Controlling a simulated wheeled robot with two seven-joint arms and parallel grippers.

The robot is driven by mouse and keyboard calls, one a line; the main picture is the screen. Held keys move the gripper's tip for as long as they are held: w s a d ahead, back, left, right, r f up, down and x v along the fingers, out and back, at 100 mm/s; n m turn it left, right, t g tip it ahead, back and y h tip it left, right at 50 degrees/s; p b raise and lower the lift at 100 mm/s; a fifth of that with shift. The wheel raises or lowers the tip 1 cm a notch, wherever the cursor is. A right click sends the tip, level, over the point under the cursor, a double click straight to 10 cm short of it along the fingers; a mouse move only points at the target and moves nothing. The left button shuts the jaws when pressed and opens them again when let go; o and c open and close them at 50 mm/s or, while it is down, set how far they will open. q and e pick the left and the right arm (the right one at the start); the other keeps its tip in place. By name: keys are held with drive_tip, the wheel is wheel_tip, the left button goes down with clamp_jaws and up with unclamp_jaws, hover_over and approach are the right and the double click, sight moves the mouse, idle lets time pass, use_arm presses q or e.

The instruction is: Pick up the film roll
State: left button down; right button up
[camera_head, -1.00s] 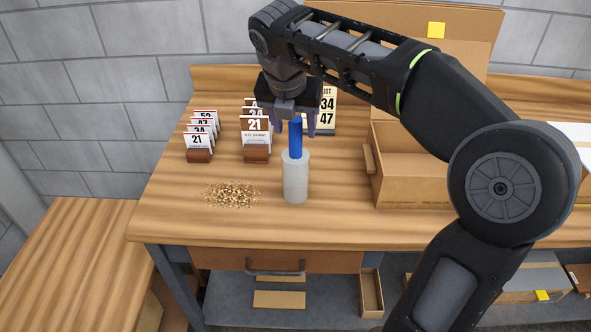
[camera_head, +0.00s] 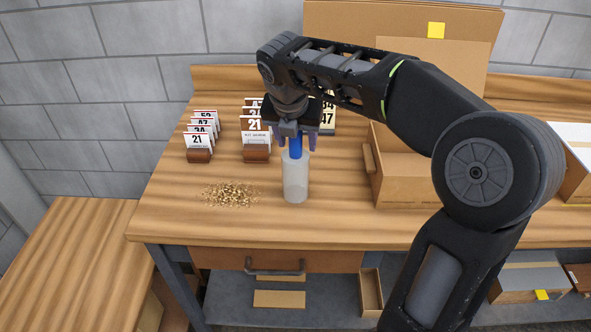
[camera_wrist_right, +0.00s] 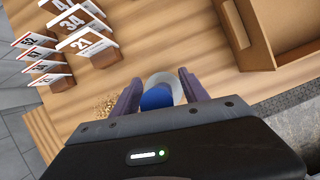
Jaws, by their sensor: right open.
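The film roll (camera_head: 295,178) is a whitish, upright cylinder with a blue core or handle (camera_head: 295,147) rising from its top. It stands on the wooden workbench. In the right wrist view the blue top (camera_wrist_right: 157,97) lies between the fingers, with the pale roll (camera_wrist_right: 166,82) beyond it. My right gripper (camera_head: 296,147) points down over the roll, open, with its purple fingers on either side of the blue part. In the right wrist view my right gripper (camera_wrist_right: 160,86) shows both fingers apart. Whether they touch the blue part cannot be told. My left gripper is out of view.
Card holders with numbered cards (camera_head: 257,152) and (camera_head: 200,153) stand to the left. A pile of golden bits (camera_head: 231,194) lies left of the roll. An open cardboard box (camera_head: 405,190) stands to the right. The bench front (camera_head: 280,228) is clear.

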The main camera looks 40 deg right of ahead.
idle(0.4)
clamp_jaws()
idle(0.4)
idle(0.9)
